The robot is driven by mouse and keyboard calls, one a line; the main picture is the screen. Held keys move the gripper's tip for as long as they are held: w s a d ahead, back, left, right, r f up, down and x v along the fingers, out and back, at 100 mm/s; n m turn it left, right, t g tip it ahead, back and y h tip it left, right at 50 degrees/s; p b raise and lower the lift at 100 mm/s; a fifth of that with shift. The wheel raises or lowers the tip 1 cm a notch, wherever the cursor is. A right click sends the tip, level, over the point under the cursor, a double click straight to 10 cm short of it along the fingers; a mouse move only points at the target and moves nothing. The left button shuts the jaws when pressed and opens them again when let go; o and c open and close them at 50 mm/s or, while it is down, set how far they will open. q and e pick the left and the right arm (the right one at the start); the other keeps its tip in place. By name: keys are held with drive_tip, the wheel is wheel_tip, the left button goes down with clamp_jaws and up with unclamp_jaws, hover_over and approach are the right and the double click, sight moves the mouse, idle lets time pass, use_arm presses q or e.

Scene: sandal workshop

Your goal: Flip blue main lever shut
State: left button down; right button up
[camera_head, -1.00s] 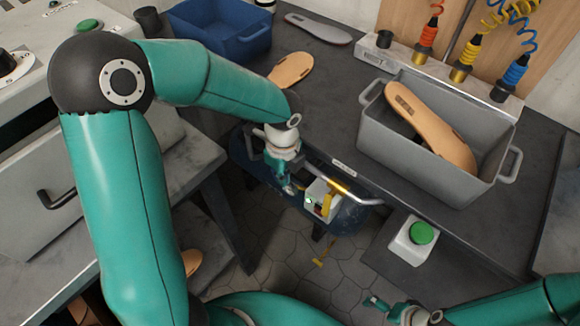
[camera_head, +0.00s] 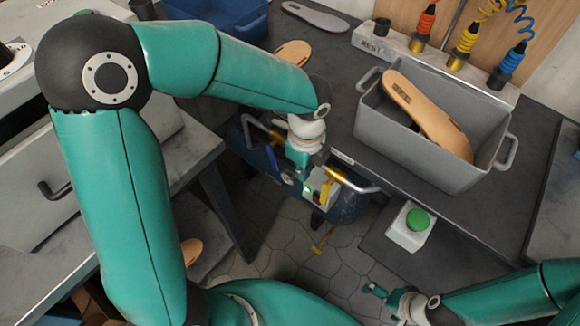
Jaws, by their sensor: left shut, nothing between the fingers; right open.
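A dark blue panel (camera_head: 350,207) with a metal rail hangs at the front edge of the bench. A blue lever (camera_head: 272,158) shows as a slim bar on its left part, left of my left gripper. A white box (camera_head: 322,187) with a small green light and a yellow lever (camera_head: 326,192) sits on the panel's right part. My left gripper (camera_head: 302,172) is shut and empty, pointing down over the panel between the blue lever and the white box. Its fingertips are partly hidden; I cannot tell whether they touch anything. My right gripper (camera_head: 376,291) is open and empty at the lower right, apart from the panel.
A grey crate (camera_head: 400,150) holding a tan sole (camera_head: 428,115) stands on the bench right of the panel. A green button (camera_head: 418,219) on a white base sits below it. A blue bin (camera_head: 232,18) is at the back.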

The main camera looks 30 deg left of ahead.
use_arm(q)
drive_tip(key=d+r, duration=0.3)
drive_tip(key=r, duration=0.2)
drive_tip(key=shift+s+d, duration=0.15)
drive_tip(key=shift+s, duration=0.1)
drive_tip(key=shift+f, duration=0.1)
